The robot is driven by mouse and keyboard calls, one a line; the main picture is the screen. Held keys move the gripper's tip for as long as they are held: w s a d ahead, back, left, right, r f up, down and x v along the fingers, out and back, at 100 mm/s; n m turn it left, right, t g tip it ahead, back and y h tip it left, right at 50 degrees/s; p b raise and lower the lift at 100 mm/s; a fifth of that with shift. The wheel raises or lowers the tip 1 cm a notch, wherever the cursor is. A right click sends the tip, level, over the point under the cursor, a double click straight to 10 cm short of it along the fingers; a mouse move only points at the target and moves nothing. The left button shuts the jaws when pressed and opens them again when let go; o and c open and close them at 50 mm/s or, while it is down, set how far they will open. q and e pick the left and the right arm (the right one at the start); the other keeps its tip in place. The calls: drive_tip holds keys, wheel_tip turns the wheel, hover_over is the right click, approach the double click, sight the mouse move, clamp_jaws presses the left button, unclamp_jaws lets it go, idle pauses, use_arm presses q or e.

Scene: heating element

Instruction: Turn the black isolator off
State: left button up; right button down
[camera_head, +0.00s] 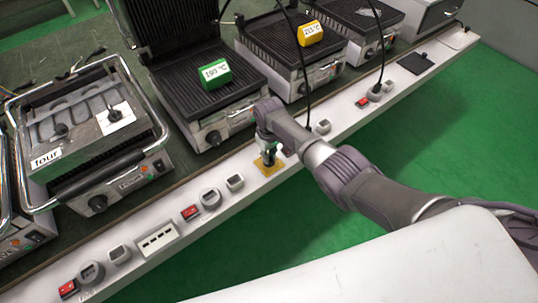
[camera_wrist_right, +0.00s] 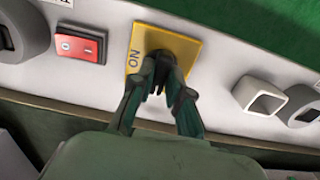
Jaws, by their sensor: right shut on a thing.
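The black isolator knob (camera_wrist_right: 160,62) sits on a yellow plate (camera_wrist_right: 181,47) on the white front panel. The letters "ON" show on the plate's left side in the right wrist view. In the head view the yellow plate (camera_head: 268,167) shows under my right gripper (camera_head: 268,150), which points down at it. In the right wrist view the fingers of my right gripper (camera_wrist_right: 158,78) are closed around the black knob and partly hide it. My left gripper is not in view.
A red switch (camera_wrist_right: 82,44) and a white socket (camera_wrist_right: 261,95) flank the yellow plate. Grills stand behind the panel, one with a green block (camera_head: 215,74), one with a yellow block (camera_head: 310,34). A black cable hangs near my right arm. Green floor lies in front.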

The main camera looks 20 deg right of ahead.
idle(0.5)
drive_tip(key=c, duration=1.1)
unclamp_jaws()
wheel_tip(320, 180, up, 12)
drive_tip(key=shift+s+f, duration=0.1)
